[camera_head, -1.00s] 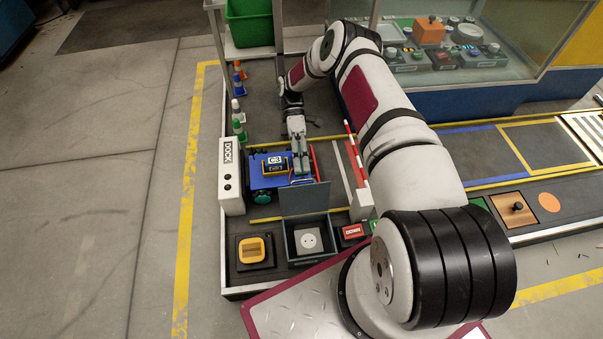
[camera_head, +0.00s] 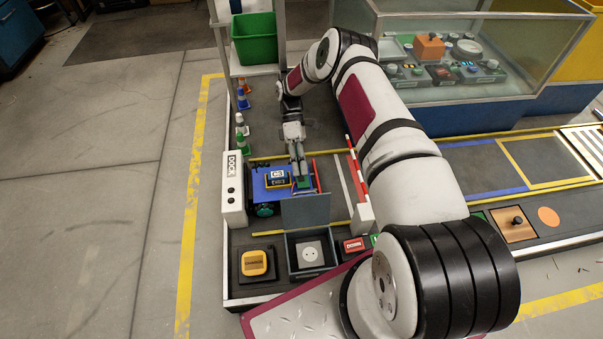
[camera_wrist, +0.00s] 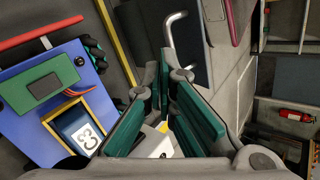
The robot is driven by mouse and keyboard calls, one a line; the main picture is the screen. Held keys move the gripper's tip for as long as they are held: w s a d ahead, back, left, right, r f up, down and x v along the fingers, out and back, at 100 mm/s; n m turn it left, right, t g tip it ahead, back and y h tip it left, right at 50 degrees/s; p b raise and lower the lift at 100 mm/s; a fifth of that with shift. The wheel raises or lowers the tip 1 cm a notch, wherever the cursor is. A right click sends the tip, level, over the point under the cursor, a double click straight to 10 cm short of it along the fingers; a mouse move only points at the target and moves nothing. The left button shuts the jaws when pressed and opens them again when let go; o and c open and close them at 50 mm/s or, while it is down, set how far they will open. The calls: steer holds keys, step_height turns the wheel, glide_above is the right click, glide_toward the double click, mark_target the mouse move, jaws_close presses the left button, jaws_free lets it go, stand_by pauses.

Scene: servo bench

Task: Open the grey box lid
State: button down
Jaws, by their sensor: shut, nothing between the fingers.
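The grey box (camera_head: 291,257) stands open at the front of the bench, with a white round socket (camera_head: 312,253) showing inside. Its grey lid (camera_head: 305,211) stands raised at the box's far edge. My gripper (camera_head: 301,183) is just beyond the lid's top edge, over the right part of the blue cart; I cannot tell if it touches the lid. In the wrist view my gripper (camera_wrist: 170,72) has green-padded fingers, shut and empty. A dark panel (camera_wrist: 189,50) with a curved silver handle lies beyond them, probably the lid.
The blue cart (camera_head: 262,188) with a labelled block sits behind the lid. A white dock post (camera_head: 233,190) is at left, a yellow button (camera_head: 255,263) left of the box, a red button (camera_head: 353,245) right. A red-and-white barrier (camera_head: 357,174) stands right of the cart.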

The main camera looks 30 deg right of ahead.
step_height(320, 180, up, 6)
steer(key=w+m+t+h+p, duration=0.1)
steer(key=m+t+h+p, duration=0.1)
steer(key=m+t+p, duration=0.9)
steer(key=s+f+m+g+b, duration=0.2)
steer(key=s+f+m, duration=0.2)
steer(key=f, duration=0.4)
steer(key=shift+s+a+f+g+b, duration=0.25)
steer(key=shift+a+g+b, duration=0.1)
steer(key=shift+a+g, duration=0.1)
